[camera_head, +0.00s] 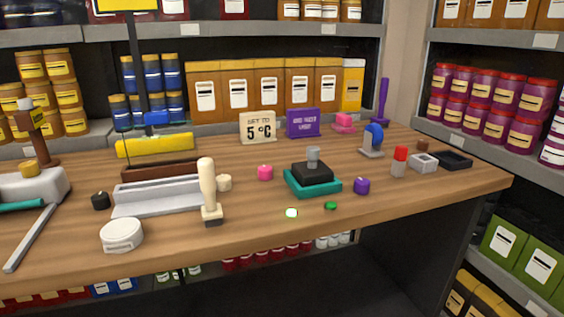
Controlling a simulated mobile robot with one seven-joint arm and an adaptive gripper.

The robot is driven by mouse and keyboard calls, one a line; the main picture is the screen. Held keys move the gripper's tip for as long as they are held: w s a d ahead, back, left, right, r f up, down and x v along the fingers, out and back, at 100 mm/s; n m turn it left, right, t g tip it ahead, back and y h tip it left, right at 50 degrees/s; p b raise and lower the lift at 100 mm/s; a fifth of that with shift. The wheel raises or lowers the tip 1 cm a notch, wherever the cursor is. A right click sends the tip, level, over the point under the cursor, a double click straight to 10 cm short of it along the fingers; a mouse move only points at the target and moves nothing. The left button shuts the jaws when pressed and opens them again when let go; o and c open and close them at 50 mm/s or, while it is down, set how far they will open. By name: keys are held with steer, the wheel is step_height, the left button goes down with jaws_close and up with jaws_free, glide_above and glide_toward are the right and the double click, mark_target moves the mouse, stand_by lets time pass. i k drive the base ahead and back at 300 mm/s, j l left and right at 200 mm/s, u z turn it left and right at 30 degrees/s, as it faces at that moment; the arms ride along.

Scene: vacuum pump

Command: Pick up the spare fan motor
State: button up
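No object here is clearly marked as the spare fan motor, and I cannot tell which one it is. A blue rounded piece on a grey stand (374,138) stands at the back right of the wooden table. A teal block with a black top and a grey cylinder (312,181) sits near the front middle. Small cylindrical pieces stand around it: a pink one (265,172), a purple one (361,186) and a cream one (224,183). A black one (101,201) is at the left. My gripper is not in view.
The wooden table (430,196) has free room at its front right. A tall cream-handled tool (208,190) stands upright near the front, beside a round white container (121,235). A "5 °C" sign (258,128) and purple sign (303,123) stand behind. Stocked shelves surround the table.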

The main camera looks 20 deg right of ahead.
mark_target(314, 172)
steer(key=i+l, duration=0.1)
steer(key=l, duration=0.85)
steer(key=i+l, duration=0.15)
steer(key=l, duration=0.35)
steer(key=u, duration=0.05)
